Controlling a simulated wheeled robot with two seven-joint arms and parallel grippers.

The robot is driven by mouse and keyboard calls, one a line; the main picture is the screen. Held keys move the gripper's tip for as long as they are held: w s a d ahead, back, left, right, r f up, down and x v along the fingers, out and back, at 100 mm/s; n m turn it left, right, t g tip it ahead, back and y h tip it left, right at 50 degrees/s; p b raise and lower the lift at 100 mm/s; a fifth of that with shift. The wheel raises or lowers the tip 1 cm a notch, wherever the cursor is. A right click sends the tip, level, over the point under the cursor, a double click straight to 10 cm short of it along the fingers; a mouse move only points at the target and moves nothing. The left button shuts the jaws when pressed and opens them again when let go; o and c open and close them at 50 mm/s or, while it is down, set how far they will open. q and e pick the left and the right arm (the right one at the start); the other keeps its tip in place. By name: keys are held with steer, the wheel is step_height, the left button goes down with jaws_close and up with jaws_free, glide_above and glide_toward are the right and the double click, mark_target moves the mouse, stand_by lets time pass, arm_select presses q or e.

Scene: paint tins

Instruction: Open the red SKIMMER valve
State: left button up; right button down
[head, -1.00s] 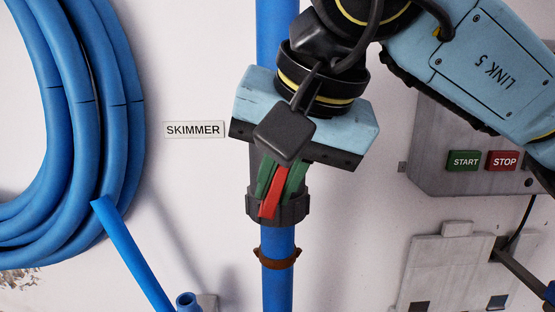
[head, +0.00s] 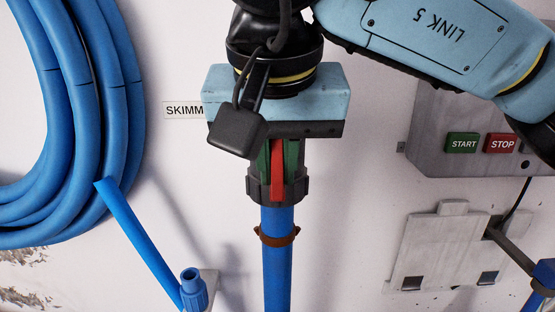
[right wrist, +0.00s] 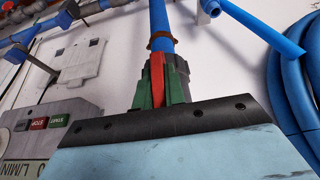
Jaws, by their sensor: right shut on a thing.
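The red valve handle (head: 277,172) sits between the green fingers of my right gripper (head: 277,165), on the dark grey valve body (head: 258,190) of the vertical blue pipe (head: 277,270). My right gripper is shut on the handle. The handle now lies in line with the pipe. In the right wrist view the red handle (right wrist: 157,75) shows between the green fingers (right wrist: 160,92). The gripper hides the upper part of the valve. The SKIMMER label (head: 184,110) is partly covered by the gripper's body. My left gripper is not in view.
A coiled blue hose (head: 90,120) hangs at the left, and a short blue pipe stub (head: 193,288) sticks out at lower left. A grey control box (head: 430,170) with START and STOP buttons and a grey plate (head: 440,250) are at the right.

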steer(key=c, duration=1.5)
jaws_free()
steer(key=v, duration=1.3)
steer(key=shift+s+r+b, duration=0.1)
steer(key=shift+r+b, duration=0.05)
steer(key=shift+b, duration=0.15)
